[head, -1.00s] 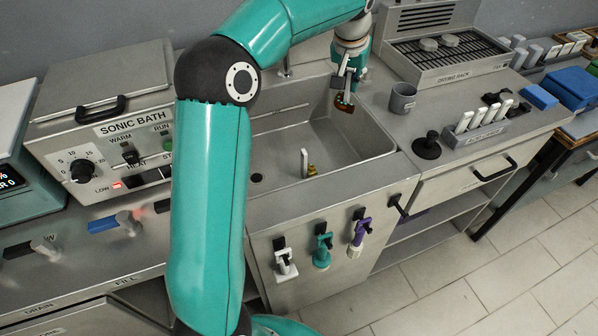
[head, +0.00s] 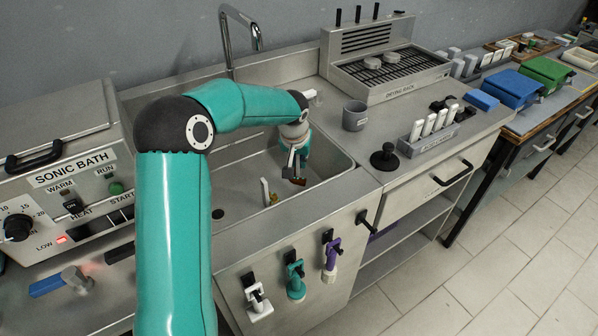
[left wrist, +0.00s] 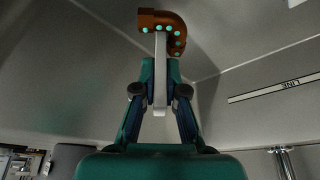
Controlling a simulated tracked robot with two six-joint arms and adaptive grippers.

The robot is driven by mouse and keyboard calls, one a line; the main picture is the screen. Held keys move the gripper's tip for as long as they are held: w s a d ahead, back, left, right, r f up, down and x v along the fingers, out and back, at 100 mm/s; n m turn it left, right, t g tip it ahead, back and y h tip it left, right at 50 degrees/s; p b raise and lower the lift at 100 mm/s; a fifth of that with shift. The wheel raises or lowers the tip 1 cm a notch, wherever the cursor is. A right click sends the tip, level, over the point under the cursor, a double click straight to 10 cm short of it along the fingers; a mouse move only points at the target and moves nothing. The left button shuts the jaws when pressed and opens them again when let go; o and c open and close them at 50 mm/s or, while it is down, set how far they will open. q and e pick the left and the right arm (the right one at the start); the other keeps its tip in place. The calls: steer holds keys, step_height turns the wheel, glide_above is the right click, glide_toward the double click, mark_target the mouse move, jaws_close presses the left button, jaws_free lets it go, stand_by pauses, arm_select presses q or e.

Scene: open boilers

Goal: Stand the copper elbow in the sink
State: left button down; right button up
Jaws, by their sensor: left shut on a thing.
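The copper elbow (left wrist: 165,22) shows in the left wrist view as an orange-brown bent piece with several green spots, at the end of a pale flat tab (left wrist: 161,75). My left gripper (left wrist: 160,68) is shut on that tab. In the head view my left gripper (head: 292,160) is low over the right part of the sink (head: 235,166), with the elbow (head: 298,181) below its fingertips, partly hidden. I cannot tell whether the elbow touches the sink floor. My right gripper is not in view.
A brass piece with a white tab (head: 266,192) stands in the sink, left of my gripper. A faucet (head: 229,40) rises behind. A grey mug (head: 354,116), a black knobbed thing (head: 384,156) and the drying rack (head: 390,75) are to the right; the sonic bath (head: 70,180) is left.

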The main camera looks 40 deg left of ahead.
mark_target(299, 171)
arm_select(q)
step_height(299, 171, down, 4)
steer(key=shift+f, duration=0.2)
steer(key=c, duration=1.7)
jaws_free()
steer(key=o, duration=0.5)
steer(key=shift+r, duration=0.1)
steer(key=v, duration=1.2)
